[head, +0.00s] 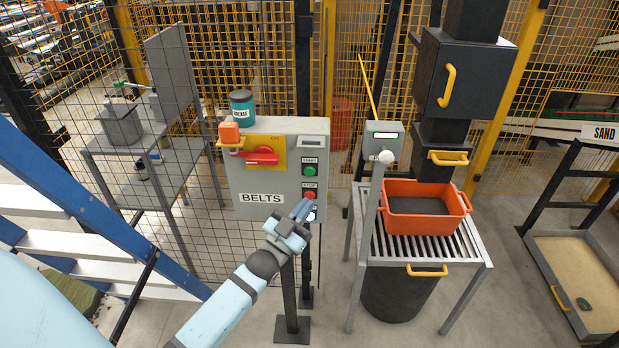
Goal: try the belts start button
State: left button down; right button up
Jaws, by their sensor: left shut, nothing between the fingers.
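The grey BELTS control box (284,181) stands on a post in the middle of the head view. Its green START button (310,170) is at the upper right of the face, uncovered. The red STOP button (309,194) sits below it, and a pale round part (311,216) shows lower still, partly hidden. A red rotary switch (262,158) is on a yellow plate, with an orange block like a padlock (229,133) at its left. My left gripper (306,206) is shut and empty, its tips just below the STOP button in the picture. I cannot tell whether they touch the box. My right gripper is out of view.
A teal GREASE tin (242,107) stands on the box. A blue-sided stair (95,205) is at left; yellow mesh fencing is behind.

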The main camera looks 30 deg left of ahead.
aim_at(310, 171)
pick_arm(q)
jog(key=shift+a+r, duration=0.1)
jog(key=shift+r, duration=0.1)
jog(key=shift+w, duration=0.1)
jog(key=w+a+b, duration=0.1)
jog(key=w, duration=0.1)
jog(key=w+a+b, duration=0.1)
jog(key=w+a, duration=0.1)
jog(key=w, duration=0.1)
jog(key=w+a, duration=0.1)
jog(key=w, duration=0.1)
jog(key=shift+w+a+b, duration=0.2)
jog(key=shift+a+b, duration=0.1)
jog(key=shift+b, duration=0.1)
dwell(0.8)
dwell(0.7)
